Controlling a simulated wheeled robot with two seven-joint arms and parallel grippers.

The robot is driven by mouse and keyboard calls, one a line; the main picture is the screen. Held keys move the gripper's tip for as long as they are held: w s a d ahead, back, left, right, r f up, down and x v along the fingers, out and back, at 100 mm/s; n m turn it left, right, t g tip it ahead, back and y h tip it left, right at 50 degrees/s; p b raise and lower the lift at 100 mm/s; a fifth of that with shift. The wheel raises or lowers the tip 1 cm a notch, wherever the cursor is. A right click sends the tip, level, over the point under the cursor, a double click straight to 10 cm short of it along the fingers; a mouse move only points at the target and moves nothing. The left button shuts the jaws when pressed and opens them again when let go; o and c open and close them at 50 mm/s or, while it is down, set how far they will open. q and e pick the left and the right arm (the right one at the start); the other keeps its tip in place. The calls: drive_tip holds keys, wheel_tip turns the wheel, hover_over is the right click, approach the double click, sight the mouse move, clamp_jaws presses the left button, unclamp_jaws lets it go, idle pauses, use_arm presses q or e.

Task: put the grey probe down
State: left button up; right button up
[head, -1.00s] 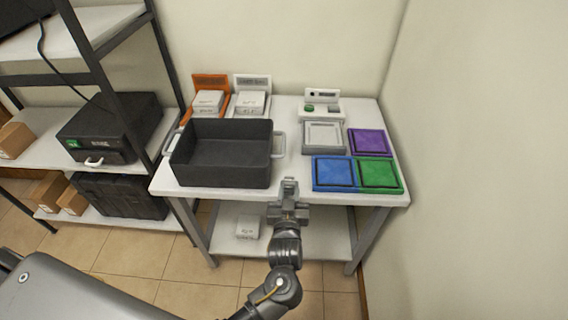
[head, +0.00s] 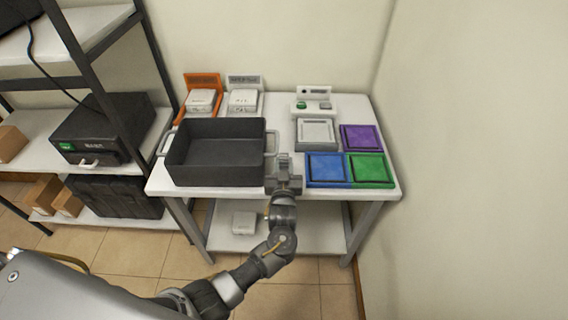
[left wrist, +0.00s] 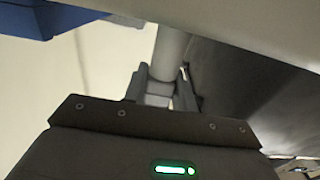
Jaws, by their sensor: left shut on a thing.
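My left gripper (head: 284,165) is at the front edge of the white table (head: 290,187), just right of the black bin. In the left wrist view, its two fingers (left wrist: 162,90) are shut on a grey cylinder, the grey probe (left wrist: 171,48), which runs up out of the jaws. The far end of the probe is hidden in that view. In the head view the probe is too small to make out against the gripper. My right gripper is not in view.
The black bin (head: 174,160) with pale side handles is close left of the gripper. Blue (head: 327,169), green (head: 370,170) and purple (head: 361,137) trays and a grey tray (head: 317,132) stand to the right. Orange (head: 202,83) and white (head: 244,82) holders are at the back.

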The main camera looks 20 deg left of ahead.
use_arm(q)
drive_tip(key=shift+f, duration=0.25)
drive_tip(key=o, duration=1)
drive_tip(key=shift+o, duration=0.2)
drive_tip(key=shift+r, duration=0.15)
drive_tip(key=shift+s, duration=0.15)
drive_tip(key=b+v, duration=0.1)
drive_tip(key=v, duration=1)
drive_tip(key=shift+s+d, duration=0.15)
drive_tip(key=shift+s, duration=0.2)
